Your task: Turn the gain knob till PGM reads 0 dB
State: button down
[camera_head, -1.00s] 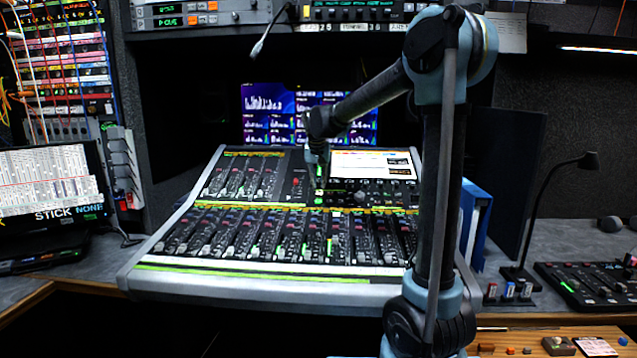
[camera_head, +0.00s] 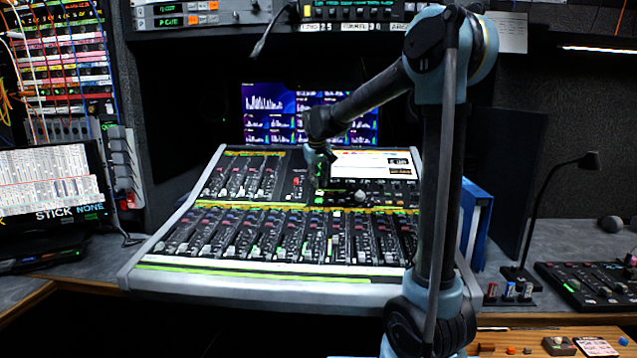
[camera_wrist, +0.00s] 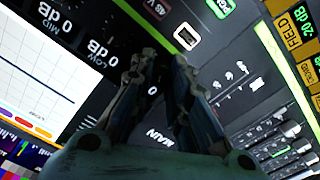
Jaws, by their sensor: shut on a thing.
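The mixing console (camera_head: 250,268) stands in the middle of the head view. My gripper (camera_head: 319,182) points down at its upper panel, just left of the bright console screen (camera_head: 370,165). In the wrist view my gripper (camera_wrist: 160,72) has its two fingers on the dark panel, shut on what appears to be the gain knob. The knob itself is mostly hidden between the fingers. Upside-down "0 dB" readouts show left of the fingers. A green "20 dB" readout (camera_wrist: 292,18) is at the top right. I cannot tell which readout is PGM.
Small lit buttons, one outlined white (camera_wrist: 187,37), sit close to the fingertips. Rows of faders (camera_head: 290,235) fill the console's lower part. A gooseneck microphone (camera_head: 262,40) hangs above. A desk lamp (camera_head: 590,160) and a small control panel stand at the right.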

dwell(0.4)
jog(key=c, duration=1.5)
grip_release()
jog(key=shift+c, duration=0.2)
jog(key=shift+r, duration=0.1)
jog(key=v, duration=1.1)
jog(key=shift+r, duration=0.35)
jog(key=shift+s, duration=0.2)
